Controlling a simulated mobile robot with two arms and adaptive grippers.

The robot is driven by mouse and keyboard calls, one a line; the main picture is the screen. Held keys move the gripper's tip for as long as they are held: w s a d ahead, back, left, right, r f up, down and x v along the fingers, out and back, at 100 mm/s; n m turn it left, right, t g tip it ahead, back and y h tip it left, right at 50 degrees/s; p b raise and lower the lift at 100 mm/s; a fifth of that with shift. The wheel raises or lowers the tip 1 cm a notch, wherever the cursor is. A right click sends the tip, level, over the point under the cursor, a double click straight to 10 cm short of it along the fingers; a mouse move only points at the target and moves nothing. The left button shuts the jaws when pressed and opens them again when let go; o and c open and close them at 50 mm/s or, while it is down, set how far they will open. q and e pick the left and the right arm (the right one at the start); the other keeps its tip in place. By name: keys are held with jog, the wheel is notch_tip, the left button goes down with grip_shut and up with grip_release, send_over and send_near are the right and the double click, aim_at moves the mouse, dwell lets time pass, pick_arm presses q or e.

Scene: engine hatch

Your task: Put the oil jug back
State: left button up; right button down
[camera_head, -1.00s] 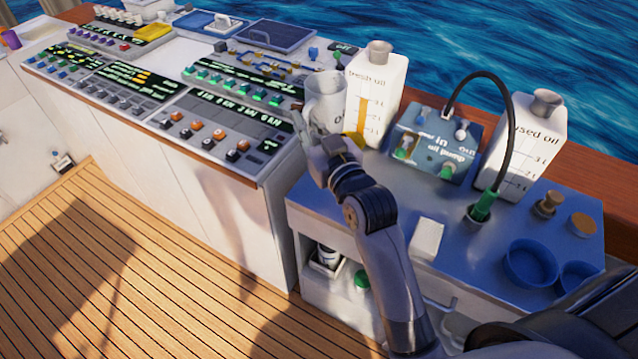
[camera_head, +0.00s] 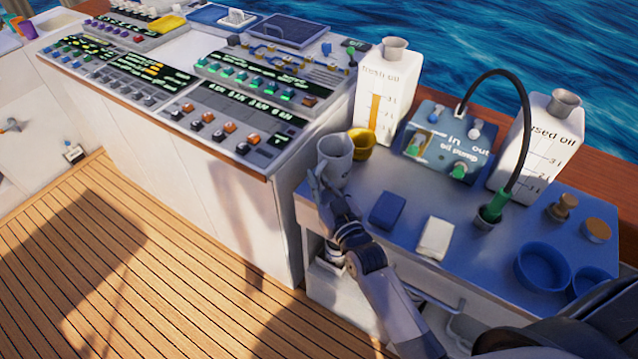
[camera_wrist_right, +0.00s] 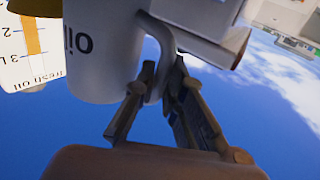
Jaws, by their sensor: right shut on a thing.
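The oil jug (camera_head: 335,158) is a pale grey-white jug at the left end of the blue worktop (camera_head: 400,183). My right gripper (camera_head: 322,182) is at its near side, shut on its handle. In the right wrist view, the jug (camera_wrist_right: 103,50) shows part of the word "oil", and the fingers (camera_wrist_right: 155,95) close around its handle. The jug looks roughly upright. I cannot tell whether its base touches the worktop. The fresh oil container (camera_head: 380,95) stands behind it. My left gripper is not in view.
A gold cup-like vessel (camera_head: 362,143) stands close behind the jug. Blue (camera_head: 387,210) and white (camera_head: 436,238) flat pieces lie to the right. The oil pump (camera_head: 447,143), used oil container (camera_head: 533,150) and blue bowls (camera_head: 541,266) are farther right. The control console (camera_head: 235,130) borders the left.

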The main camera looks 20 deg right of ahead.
jog(key=shift+f, duration=0.35)
jog(key=shift+f, duration=0.1)
jog(key=c, duration=1.7)
grip_release()
